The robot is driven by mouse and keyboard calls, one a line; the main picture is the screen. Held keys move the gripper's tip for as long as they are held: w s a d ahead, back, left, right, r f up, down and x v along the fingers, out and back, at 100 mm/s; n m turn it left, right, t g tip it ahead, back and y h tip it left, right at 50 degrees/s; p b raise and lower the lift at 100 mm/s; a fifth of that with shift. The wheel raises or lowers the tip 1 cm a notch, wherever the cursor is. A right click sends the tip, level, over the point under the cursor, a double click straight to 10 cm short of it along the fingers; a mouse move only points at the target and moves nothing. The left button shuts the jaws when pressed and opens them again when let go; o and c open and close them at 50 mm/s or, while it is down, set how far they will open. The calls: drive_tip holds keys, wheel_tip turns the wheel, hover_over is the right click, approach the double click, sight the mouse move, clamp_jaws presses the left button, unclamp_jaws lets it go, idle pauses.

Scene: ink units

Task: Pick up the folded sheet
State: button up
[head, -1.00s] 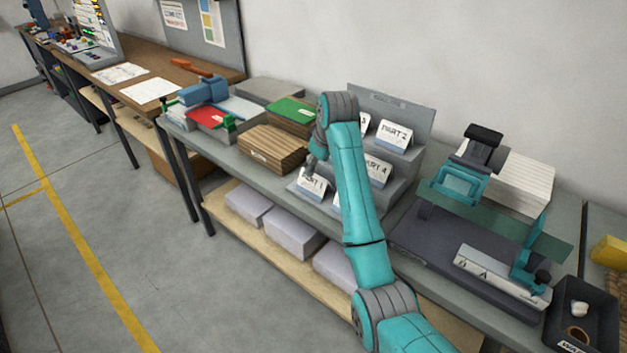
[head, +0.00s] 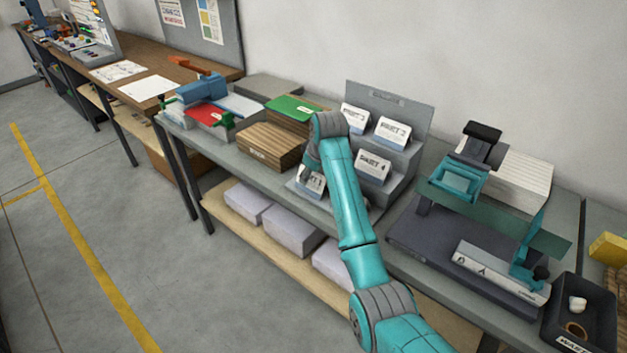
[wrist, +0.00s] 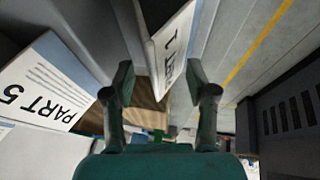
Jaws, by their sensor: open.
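Several folded white sheets stand like tents on a grey stepped rack (head: 405,100); which one the task means is not marked. The PART 1 sheet (head: 309,187) is on the low front step, partly hidden by my arm. In the wrist view, a sheet lettered with a 1 (wrist: 171,42) stands beyond my fingertips, around the gap between them. My gripper (wrist: 160,78) is open, with nothing visibly held. In the head view it is mostly hidden behind my arm. The PART 5 sheet (wrist: 45,85) is left of my fingers in the wrist view.
The PART 4 sheet (head: 373,167) and PART 2 sheet (head: 392,132) stand close by on the rack. A brown stack (head: 270,146) is to the left. A dark machine with a teal clamp (head: 458,178) is to the right. The floor in front is clear.

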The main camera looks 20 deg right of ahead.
drive_tip(key=shift+f, duration=0.2)
idle(0.5)
drive_tip(key=c, duration=1)
